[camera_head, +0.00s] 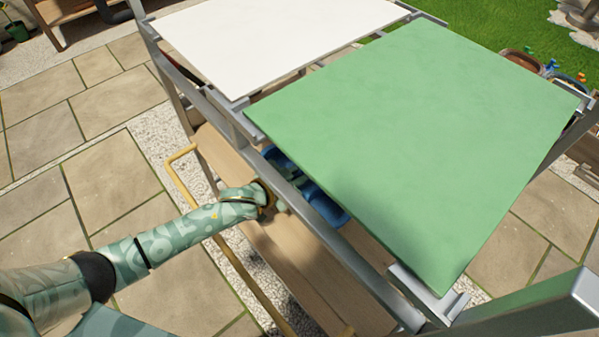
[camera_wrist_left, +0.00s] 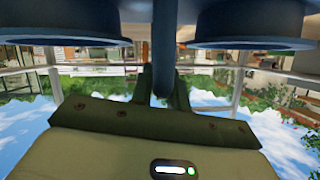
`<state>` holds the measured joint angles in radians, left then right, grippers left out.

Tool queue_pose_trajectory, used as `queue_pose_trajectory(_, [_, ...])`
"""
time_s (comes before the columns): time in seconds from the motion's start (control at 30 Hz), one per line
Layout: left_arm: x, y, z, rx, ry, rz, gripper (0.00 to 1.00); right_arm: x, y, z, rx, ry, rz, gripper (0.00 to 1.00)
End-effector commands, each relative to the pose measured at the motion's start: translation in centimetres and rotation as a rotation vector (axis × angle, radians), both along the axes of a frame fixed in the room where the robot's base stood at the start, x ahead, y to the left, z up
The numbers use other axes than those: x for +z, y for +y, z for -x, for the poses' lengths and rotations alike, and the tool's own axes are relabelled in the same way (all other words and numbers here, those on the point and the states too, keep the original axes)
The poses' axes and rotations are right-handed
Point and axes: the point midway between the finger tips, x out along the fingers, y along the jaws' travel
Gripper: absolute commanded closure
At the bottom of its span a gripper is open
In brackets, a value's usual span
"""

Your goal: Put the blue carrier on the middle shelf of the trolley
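The blue carrier (camera_head: 325,205) shows partly in the head view, at the trolley's near side. The green top panel and a grey rail hide much of it. In the left wrist view the carrier (camera_wrist_left: 163,45) fills the top, with round blue parts on both sides. My left gripper (camera_head: 279,206) reaches in from the left below the top panels. In the left wrist view its fingers (camera_wrist_left: 164,88) lie on both sides of a blue bar of the carrier and appear shut on it. A wooden trolley shelf (camera_head: 290,262) shows below; contact with the carrier is hidden. My right gripper is not in view.
A white panel (camera_head: 275,40) and a green panel (camera_head: 415,140) cover the trolley top. Grey metal posts and rails (camera_head: 350,270) frame it. A tan rod (camera_head: 235,262) runs along the near side. Pots (camera_head: 525,64) stand beyond the far right. Paving (camera_head: 110,180) is open at left.

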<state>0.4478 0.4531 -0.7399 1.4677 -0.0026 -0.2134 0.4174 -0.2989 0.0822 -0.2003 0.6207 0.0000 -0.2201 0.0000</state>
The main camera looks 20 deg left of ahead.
Motion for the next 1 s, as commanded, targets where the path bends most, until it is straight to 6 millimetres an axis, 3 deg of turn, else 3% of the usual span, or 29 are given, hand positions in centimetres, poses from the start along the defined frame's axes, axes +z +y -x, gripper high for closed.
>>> queue_pose_trajectory(0.03, [0.0,0.0,0.0,0.000,0.000,0.000,0.70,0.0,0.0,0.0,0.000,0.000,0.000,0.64])
queue_pose_trajectory(0.07, [0.0,0.0,0.0,0.000,0.000,0.000,0.62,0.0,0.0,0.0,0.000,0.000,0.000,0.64])
queue_pose_trajectory(0.4, [0.5,0.0,0.0,0.000,-0.002,-0.001,0.62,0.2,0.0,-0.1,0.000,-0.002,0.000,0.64])
queue_pose_trajectory(0.57, [1.8,1.2,2.1,0.001,-0.002,-0.001,0.62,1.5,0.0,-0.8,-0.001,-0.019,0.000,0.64])
queue_pose_trajectory(0.8, [4.0,3.8,6.8,0.000,-0.002,-0.001,0.62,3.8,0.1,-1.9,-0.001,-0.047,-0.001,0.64])
queue_pose_trajectory(1.0, [4.8,5.1,9.2,0.000,-0.002,0.000,0.62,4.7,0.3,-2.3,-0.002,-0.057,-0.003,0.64])
